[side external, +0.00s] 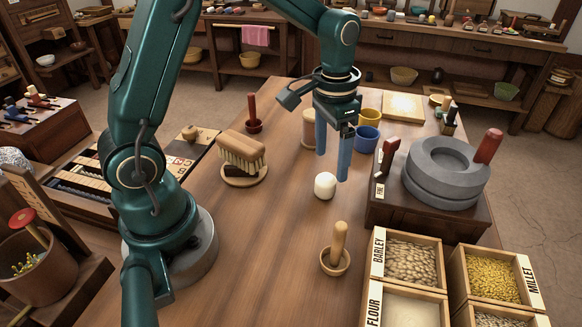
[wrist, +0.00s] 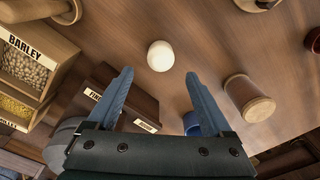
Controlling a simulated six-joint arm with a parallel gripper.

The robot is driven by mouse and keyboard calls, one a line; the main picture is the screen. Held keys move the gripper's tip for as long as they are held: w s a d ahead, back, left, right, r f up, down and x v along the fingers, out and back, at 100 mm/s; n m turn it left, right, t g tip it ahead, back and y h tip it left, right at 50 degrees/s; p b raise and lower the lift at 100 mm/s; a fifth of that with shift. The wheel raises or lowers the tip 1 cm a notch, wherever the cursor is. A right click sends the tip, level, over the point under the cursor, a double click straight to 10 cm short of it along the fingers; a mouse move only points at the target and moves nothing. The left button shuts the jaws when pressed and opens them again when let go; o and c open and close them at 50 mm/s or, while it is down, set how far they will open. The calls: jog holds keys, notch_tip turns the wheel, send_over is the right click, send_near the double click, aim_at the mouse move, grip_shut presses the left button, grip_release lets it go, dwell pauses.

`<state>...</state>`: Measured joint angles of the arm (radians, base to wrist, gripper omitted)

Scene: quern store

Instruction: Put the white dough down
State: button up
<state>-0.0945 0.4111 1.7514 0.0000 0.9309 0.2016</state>
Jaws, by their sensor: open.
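The white dough (side external: 325,185) is a small rounded lump resting on the wooden table (side external: 230,245). My gripper (side external: 332,172) is open and empty, with its blue fingers pointing down just above and behind the dough in the side view. In the wrist view the dough (wrist: 160,56) lies beyond the fingertips, centred between my open gripper's fingers (wrist: 158,76). Bare table shows around the dough, and no finger appears to touch it.
A stone quern (side external: 445,172) stands on a dark wooden base at right. Barley (side external: 408,262) and millet (side external: 495,280) boxes sit at front right. A mortar with pestle (side external: 335,258) is in front of the dough. A brush (side external: 241,155) stands left; a blue cup (side external: 367,139) is behind.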

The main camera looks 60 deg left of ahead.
aim_at(327, 176)
jog(key=shift+s+f+g, duration=0.25)
jog(key=shift+f+g, duration=0.05)
jog(key=shift+f, duration=2.95)
grip_shut()
jog(key=shift+r, duration=0.1)
